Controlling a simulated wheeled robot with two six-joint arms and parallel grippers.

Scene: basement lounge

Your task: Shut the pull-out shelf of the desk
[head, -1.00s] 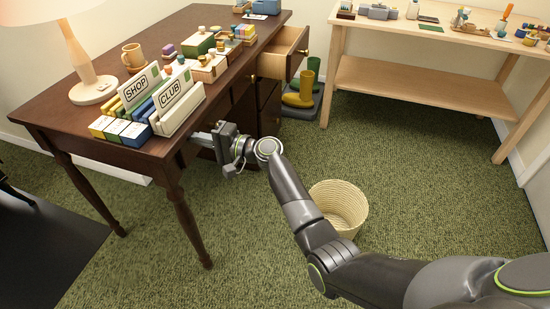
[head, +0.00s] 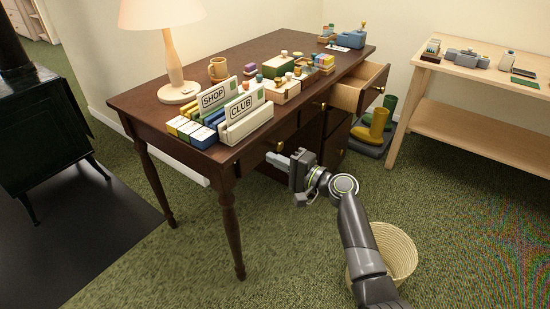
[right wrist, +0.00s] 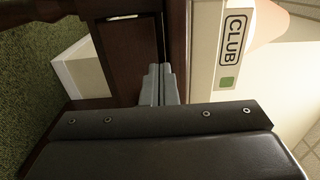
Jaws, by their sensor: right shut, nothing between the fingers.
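The dark wooden desk (head: 285,50) stands in the middle of the head view. I cannot clearly pick out a pull-out shelf standing out from it. The desk's front shows drawer fronts with brass knobs (head: 279,146) under the top. My right gripper (head: 272,160) is shut and empty, its fingers pointing at the front just below the desktop edge. In the right wrist view the shut fingers (right wrist: 160,75) point at dark wood panels (right wrist: 128,45) with a narrow gap between them. I cannot tell whether they touch. My left gripper is out of view.
A drawer (head: 362,91) at the desk's far right stands open. A woven basket (head: 405,252) is on the carpet by my right arm. A lamp (head: 172,60), a mug (head: 218,69) and SHOP and CLUB card boxes (head: 248,125) stand on the desktop.

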